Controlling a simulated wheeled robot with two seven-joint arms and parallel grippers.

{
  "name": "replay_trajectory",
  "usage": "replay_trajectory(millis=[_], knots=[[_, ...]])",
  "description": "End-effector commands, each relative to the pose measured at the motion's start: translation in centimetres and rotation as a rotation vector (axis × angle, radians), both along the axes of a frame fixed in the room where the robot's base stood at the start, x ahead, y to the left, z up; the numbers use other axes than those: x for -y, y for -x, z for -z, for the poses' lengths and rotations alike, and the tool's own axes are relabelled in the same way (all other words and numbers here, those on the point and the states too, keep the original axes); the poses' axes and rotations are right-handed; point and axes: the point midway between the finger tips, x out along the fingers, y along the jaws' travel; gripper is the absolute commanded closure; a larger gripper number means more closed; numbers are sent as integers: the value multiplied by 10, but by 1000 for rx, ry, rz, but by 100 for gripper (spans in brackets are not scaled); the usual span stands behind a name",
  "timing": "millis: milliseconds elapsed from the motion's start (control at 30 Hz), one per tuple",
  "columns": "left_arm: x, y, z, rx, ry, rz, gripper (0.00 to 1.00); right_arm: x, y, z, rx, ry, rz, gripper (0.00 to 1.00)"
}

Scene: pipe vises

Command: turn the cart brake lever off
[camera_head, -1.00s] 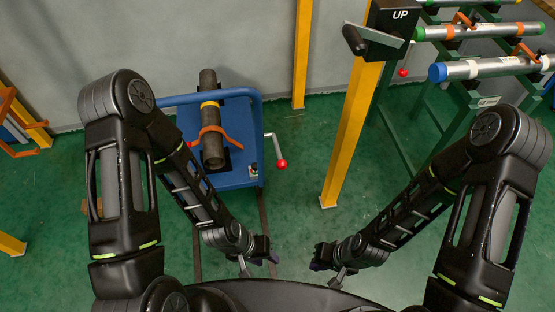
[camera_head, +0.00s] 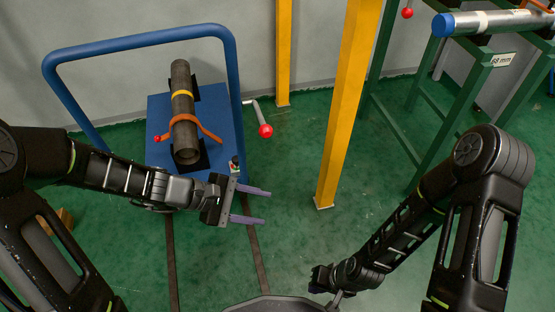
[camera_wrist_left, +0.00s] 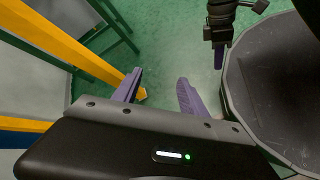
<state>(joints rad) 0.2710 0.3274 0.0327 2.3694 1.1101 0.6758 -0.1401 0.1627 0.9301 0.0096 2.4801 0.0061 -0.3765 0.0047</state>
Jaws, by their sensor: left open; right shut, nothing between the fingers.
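The cart (camera_head: 220,150) is blue with a tall tube handle and stands left of centre in the head view. Its brake lever (camera_head: 265,131) is a grey bent rod with a red ball, sticking out at the cart's right side. My left gripper (camera_head: 268,206) is open and empty, in front of the cart's near right corner and nearer to me than the red ball, not touching it. Its two purple fingers also show in the left wrist view (camera_wrist_left: 158,92). My right gripper (camera_head: 314,281) is shut and empty, low in the middle of the head view.
A dark pipe (camera_head: 182,110) lies on the cart under an orange strap. A yellow post (camera_head: 347,110) stands right of the lever, another (camera_head: 284,55) behind. A green rack (camera_head: 440,130) with a blue-capped pipe (camera_head: 480,22) is at right. Green floor between cart and post is clear.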

Motion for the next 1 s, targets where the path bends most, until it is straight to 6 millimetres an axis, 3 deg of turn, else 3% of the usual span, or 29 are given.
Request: replay_trajectory(millis=[33,200,267,300,433,600,1000], knots=[[-2,-18,5,40,75,-56,50,1,-2,37,3,1,3,100],[-10,-56,-49,159,300,-179,50,3,-5,73,9,5,10,100],[-15,-64,-70,199,357,-206,50,4,-5,77,11,7,12,100],[-18,-69,-99,229,401,-222,50,4,-5,67,10,6,12,100],[-26,-77,-141,296,497,-258,50,4,-5,66,11,6,11,100],[-24,-75,-153,313,552,-248,50,3,-5,66,10,6,11,100],[-19,-78,-151,311,550,-245,50,3,-5,69,11,6,10,100]])
